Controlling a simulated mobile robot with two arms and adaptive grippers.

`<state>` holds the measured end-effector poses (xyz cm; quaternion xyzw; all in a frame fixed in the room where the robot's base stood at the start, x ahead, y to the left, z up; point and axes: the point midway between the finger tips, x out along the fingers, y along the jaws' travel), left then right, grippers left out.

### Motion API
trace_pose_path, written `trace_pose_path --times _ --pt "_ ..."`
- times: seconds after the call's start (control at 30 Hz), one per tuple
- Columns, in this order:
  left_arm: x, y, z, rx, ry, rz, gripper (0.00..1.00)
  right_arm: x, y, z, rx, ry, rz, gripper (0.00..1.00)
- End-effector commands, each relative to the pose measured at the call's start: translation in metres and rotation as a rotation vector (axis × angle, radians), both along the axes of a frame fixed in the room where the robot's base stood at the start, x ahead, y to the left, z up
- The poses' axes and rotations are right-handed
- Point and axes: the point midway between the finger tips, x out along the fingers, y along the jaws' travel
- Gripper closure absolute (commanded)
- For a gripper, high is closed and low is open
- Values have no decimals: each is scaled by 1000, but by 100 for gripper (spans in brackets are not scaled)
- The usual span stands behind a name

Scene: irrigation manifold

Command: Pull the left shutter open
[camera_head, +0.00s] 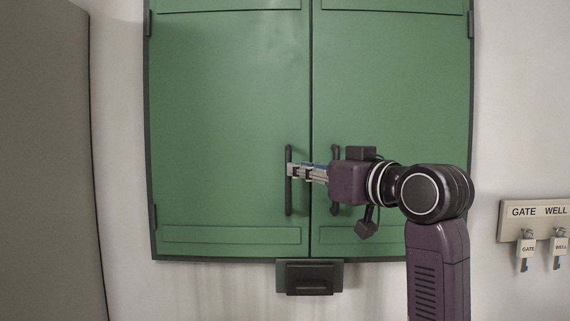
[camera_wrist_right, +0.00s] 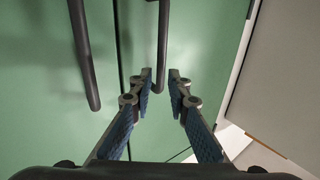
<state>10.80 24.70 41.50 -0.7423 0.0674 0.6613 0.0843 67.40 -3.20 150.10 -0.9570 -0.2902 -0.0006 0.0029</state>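The left shutter (camera_head: 225,110) is a tall green panel, shut flush beside the right shutter (camera_head: 400,90). Its dark vertical bar handle (camera_head: 288,201) stands near the middle seam. My right gripper (camera_head: 293,171) reaches in from the right, past the right shutter's handle (camera_head: 335,209), with its fingertips at the left handle. In the right wrist view, which appears turned over, my right gripper (camera_wrist_right: 160,75) is open. The left shutter's handle (camera_wrist_right: 162,40) shows between its fingertips, with a gap on each side. The right shutter's handle (camera_wrist_right: 83,55) is at the left there. My left gripper is out of view.
A dark latch-like block (camera_head: 308,278) sits under the cabinet at the seam. A key board (camera_head: 510,230) labelled GATE and WELL, with tagged keys, hangs at right. A tall grey panel (camera_head: 45,160) stands at left, with pale wall between it and the cabinet.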

Motion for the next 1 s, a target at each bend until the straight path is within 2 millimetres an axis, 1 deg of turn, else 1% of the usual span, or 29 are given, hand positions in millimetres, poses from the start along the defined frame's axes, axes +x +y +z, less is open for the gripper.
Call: trace_pose_path --times 0.03,0.1,0.23,0.37,0.5,0.63,0.67,0.7,0.83,1.0 --pt "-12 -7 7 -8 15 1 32 7 6 3 0 6 3 84" --pt "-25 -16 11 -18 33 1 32 17 13 2 1 6 4 84" --pt "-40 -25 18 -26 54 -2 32 33 22 2 0 5 2 84" --pt "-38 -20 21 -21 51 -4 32 42 29 1 0 4 2 84" --pt "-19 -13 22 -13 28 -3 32 45 30 0 0 1 0 84" --pt "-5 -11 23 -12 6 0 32 45 30 -1 -1 1 0 84" --pt "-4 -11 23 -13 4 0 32 45 30 -1 -1 1 0 84" --pt "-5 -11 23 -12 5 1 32 45 30 -1 -1 1 0 86" --pt "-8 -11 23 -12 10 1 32 45 30 -1 -1 1 0 100" --pt "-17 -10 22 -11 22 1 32 45 30 -1 -1 1 0 100"
